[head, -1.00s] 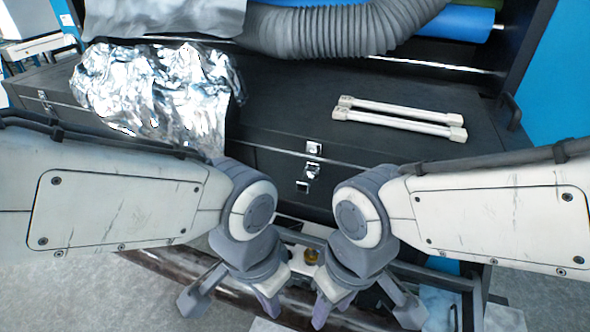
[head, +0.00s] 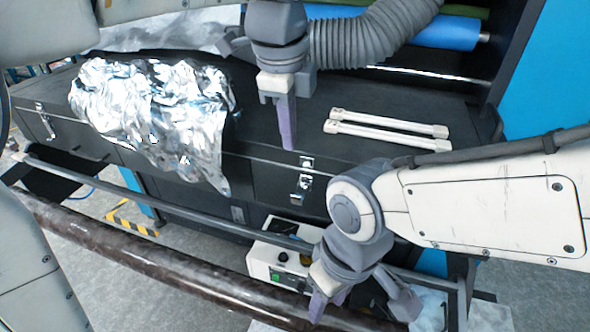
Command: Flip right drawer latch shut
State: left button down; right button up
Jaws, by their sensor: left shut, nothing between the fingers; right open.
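The right drawer latch (head: 302,187) is a small shiny metal piece on the front of the black case (head: 262,180). A small metal catch plate (head: 306,162) sits just above it at the lid edge, with a dark gap between them. My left gripper (head: 288,138) is shut and empty, fingers pointing down over the case top, a little behind and left of the latch in the picture. My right gripper (head: 362,303) is open and empty, low in front of the case, below the latch. Another metal latch (head: 44,118) is on the case's left front.
Crumpled silver foil (head: 150,105) drapes over the case's left-middle. Two white bars (head: 388,128) lie on its right top. A grey ribbed hose (head: 365,38) and blue roll (head: 435,32) are behind. A metal rod (head: 150,200), dark roller (head: 150,262) and white control box (head: 272,262) are in front.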

aim_at(296, 195)
pick_arm(q)
jog(key=f+p, duration=0.1)
jog(key=f, duration=0.3)
jog(key=w+f+p, duration=0.1)
jog(key=f, duration=0.4)
jog(key=w+f+p, duration=0.1)
jog(key=f, duration=0.3)
jog(key=shift+w+d+f, duration=0.1)
jog(key=shift+d+f, duration=0.1)
jog(key=shift+d, duration=0.15)
jog(key=shift+f, duration=0.2)
jog(key=shift+d, duration=0.1)
